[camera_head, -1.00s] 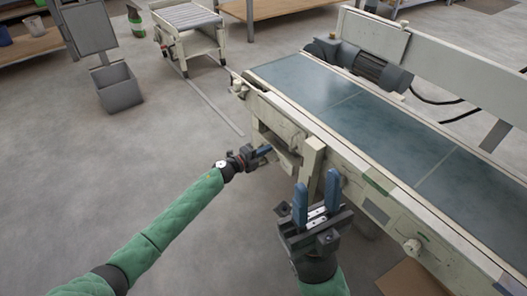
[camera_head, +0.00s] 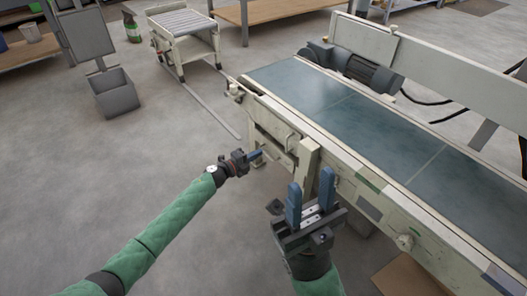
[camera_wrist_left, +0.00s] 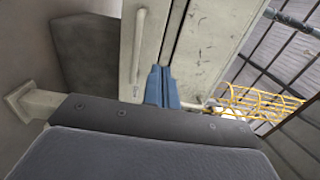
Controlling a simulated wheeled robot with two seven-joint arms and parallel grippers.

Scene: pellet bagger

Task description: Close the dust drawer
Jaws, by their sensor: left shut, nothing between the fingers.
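The dust drawer appears to be the pale front (camera_head: 272,149) low in the conveyor's side frame. In the left wrist view a pale panel (camera_wrist_left: 152,25) with a bar handle (camera_wrist_left: 139,52) stands beside another scuffed pale panel (camera_wrist_left: 205,40), with a dark gap between them. How far the drawer stands out is unclear. My left gripper (camera_head: 257,154) is shut and empty, its blue fingertips close to the drawer front. Its fingers (camera_wrist_left: 162,84) show in the wrist view pointing at the gap; contact cannot be told. My right gripper (camera_head: 311,190) is open and empty, in front of the conveyor.
The conveyor (camera_head: 350,110) with its blue-grey belt fills the right. A pale post (camera_head: 308,160) stands just right of the drawer area. A roller cart (camera_head: 183,35) and a grey bin stand (camera_head: 114,90) are at the back left. The floor (camera_head: 80,190) at left is clear.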

